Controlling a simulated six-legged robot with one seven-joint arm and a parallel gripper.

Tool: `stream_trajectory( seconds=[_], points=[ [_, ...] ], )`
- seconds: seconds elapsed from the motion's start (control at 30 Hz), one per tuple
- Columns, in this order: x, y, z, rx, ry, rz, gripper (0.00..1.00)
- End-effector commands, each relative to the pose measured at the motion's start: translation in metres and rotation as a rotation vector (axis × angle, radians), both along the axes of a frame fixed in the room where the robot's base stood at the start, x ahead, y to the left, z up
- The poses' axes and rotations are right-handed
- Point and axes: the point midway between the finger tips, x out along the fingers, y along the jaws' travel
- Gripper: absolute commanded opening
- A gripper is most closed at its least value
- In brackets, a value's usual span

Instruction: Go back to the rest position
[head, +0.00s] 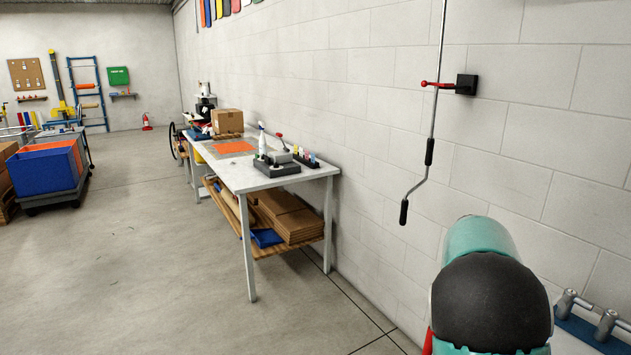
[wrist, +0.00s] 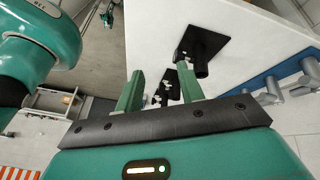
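My gripper (wrist: 158,72) shows in the wrist view as two green fingers standing apart on a dark bar. Nothing is clearly clasped between them; small dark parts with bright spots show in the gap, apparently beyond the fingers. A black plate with a short cylinder (wrist: 207,42) sits on the pale wall just past the right finger; I cannot tell if they touch. In the head view my teal arm with its dark rounded cap fills the lower right, and my fingers are not visible there.
A crank rod (head: 432,125) hangs beside the wall, near a red lever (head: 437,85) on a black mount (head: 466,85). A workbench (head: 300,176) stands along the wall. A blue rail with metal handles (head: 590,336) is at lower right. The floor (head: 130,260) is open at left.

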Motion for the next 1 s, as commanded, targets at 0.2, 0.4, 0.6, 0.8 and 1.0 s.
stream_trajectory(
  seconds=[0.2, 0.4, 0.6, 0.8, 1.0],
  points=[
    [-0.026, 0.053, 0.034, 0.211, -0.121, 0.392, 0.38],
    [-0.054, 0.103, 0.060, 0.318, -0.224, 0.787, 0.38],
    [-0.090, 0.153, 0.080, 0.346, -0.302, 1.199, 0.38],
    [-0.131, 0.199, 0.090, 0.291, -0.339, 1.616, 0.38],
    [-0.171, 0.236, 0.088, 0.161, -0.315, 2.000, 0.38]
  ],
)
